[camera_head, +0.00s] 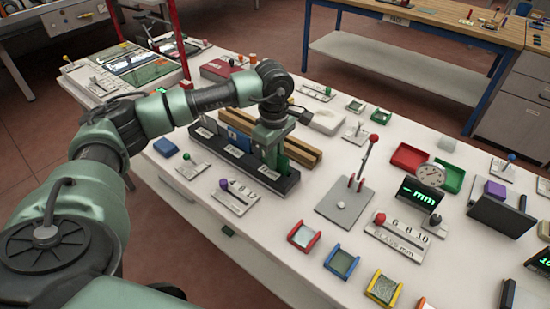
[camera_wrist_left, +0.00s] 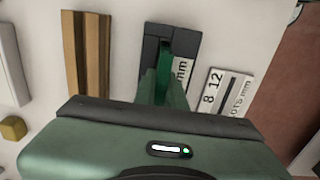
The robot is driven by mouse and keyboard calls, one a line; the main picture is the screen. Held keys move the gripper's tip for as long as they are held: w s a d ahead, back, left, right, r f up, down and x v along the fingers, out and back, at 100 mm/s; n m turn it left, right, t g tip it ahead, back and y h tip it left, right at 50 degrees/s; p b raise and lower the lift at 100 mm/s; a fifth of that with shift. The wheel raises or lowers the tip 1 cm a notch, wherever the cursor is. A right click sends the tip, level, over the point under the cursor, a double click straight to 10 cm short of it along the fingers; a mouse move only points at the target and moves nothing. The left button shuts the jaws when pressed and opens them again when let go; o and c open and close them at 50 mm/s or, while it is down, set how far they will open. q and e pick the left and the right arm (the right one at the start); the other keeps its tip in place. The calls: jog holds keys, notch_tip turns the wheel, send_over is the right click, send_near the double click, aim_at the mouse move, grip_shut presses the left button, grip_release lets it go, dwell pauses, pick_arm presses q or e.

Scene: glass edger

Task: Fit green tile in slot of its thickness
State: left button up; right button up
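A dark slot rack (camera_head: 287,184) with white labels along its front stands on the white table; its end also shows in the wrist view (camera_wrist_left: 151,48). The green tile (camera_head: 283,161) stands upright at the rack's right-hand slot, its lower edge seemingly down in it; how deep is hidden. In the wrist view, the green tile (camera_wrist_left: 186,41) shows as a bright strip between the rack's dark walls. My left gripper (camera_head: 271,150) points down over this end of the rack. Its fingers (camera_wrist_left: 163,88) are close together on the tile. My right gripper is not in view.
A blue plate (camera_head: 238,139) stands at the rack's middle. Wooden rails (camera_head: 300,150) lie behind it. A label plate with a knob (camera_head: 233,197) lies in front. A lever stand (camera_head: 345,203) and coloured trays (camera_head: 304,236) are to the right.

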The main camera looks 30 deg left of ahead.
pick_arm(q)
jog(key=o, duration=0.4)
jog(key=shift+o, duration=0.2)
jog(key=shift+r, duration=0.1)
notch_tip(320, 180, up, 8)
jog(key=shift+s+f+b, duration=0.1)
jog(key=shift+f+b, duration=0.05)
jog(key=shift+b, duration=0.55)
